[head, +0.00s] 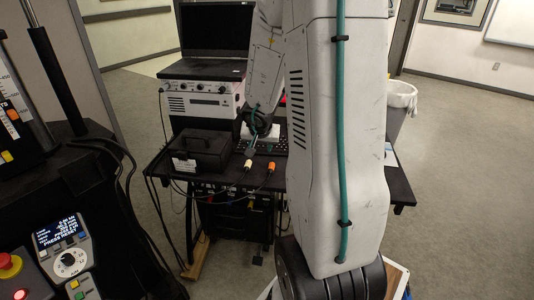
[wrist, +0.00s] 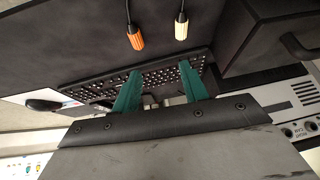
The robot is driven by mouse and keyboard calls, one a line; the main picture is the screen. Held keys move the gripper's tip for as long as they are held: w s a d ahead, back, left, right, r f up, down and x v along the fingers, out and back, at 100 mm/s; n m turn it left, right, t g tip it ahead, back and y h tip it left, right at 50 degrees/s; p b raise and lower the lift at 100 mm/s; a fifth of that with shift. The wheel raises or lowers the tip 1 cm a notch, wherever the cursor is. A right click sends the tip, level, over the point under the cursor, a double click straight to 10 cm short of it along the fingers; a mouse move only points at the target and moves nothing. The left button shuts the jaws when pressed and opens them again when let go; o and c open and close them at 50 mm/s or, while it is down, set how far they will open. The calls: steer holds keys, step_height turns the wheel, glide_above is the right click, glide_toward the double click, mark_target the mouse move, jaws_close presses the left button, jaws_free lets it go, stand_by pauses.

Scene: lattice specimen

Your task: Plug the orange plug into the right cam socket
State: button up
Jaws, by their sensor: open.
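In the wrist view the orange plug (wrist: 135,38) lies beyond my fingertips, next to a cream-coloured plug (wrist: 181,27). My gripper (wrist: 160,69) is open, with two teal fingers apart and nothing between them. It is over the keyboard, and the arm partly hides it in the head view. I cannot tell which socket the label belongs to.
A black case (head: 201,152) stands on the table (head: 150,185) left of the plugs. A light instrument box (head: 203,102) with a laptop (head: 215,40) on top stands behind. A keyboard (wrist: 165,76) lies under my fingers.

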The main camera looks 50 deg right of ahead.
mark_target(271, 167)
steer(key=shift+m+g, duration=0.4)
steer(key=shift+g, duration=0.4)
steer(key=shift+s+d+f, duration=0.15)
steer(key=shift+d+f, duration=0.6)
steer(key=shift+f, duration=1.1)
steer(key=shift+s+d+f, duration=0.15)
steer(key=shift+d+f, duration=0.6)
steer(key=shift+f, duration=1.05)
steer(key=shift+s+d+f, duration=0.15)
steer(key=shift+d+f, duration=0.6)
steer(key=shift+f, duration=1.1)
jaws_close()
steer(key=shift+r, duration=0.1)
steer(key=shift+r, duration=2.4)
